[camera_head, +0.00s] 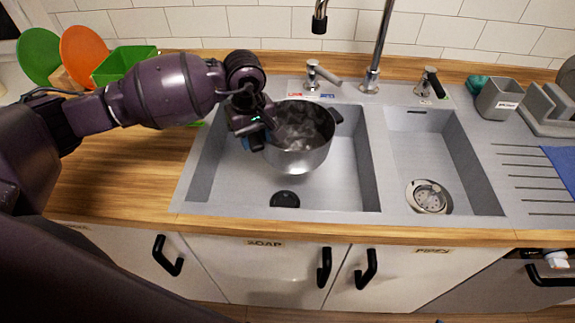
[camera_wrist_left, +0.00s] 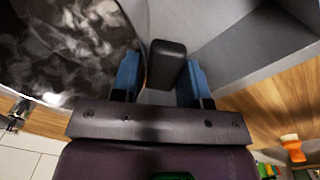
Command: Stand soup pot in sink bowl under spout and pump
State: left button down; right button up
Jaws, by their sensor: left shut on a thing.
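The soup pot (camera_head: 300,157) is a shiny steel pot with dark handles. It is upright within the back part of the large left sink bowl (camera_head: 230,190); I cannot tell whether its base touches the floor. My left gripper (camera_head: 257,137) is shut on its left handle. In the left wrist view the black handle (camera_wrist_left: 166,62) lies between the blue fingers, with the pot (camera_wrist_left: 60,45) at left. The spout (camera_head: 319,24) hangs behind and above the pot. Chrome fixtures (camera_head: 318,73) and (camera_head: 430,83) stand behind the bowls; the pump's identity is unclear. My right gripper is out of view.
The left bowl's dark drain (camera_head: 285,199) is clear in front of the pot. A smaller bowl (camera_head: 420,150) with a strainer lies to the right. A grey cup (camera_head: 499,98) and rack stand at the back right. Green and orange plates (camera_head: 84,55) stand at the back left.

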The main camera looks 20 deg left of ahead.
pick_arm(q)
jog(key=w+a+f+n, duration=0.1)
jog(key=n, duration=0.1)
jog(key=shift+a+f+n, duration=0.1)
jog(key=shift+a+n, duration=0.05)
jog(key=shift+n, duration=0.15)
jog(key=shift+f, duration=0.3)
notch_tip(320, 180, down, 9)
jog(key=shift+w+f, duration=0.1)
jog(key=shift+f, duration=0.05)
jog(key=c, duration=0.6)
grip_release()
jog(key=shift+f, duration=0.1)
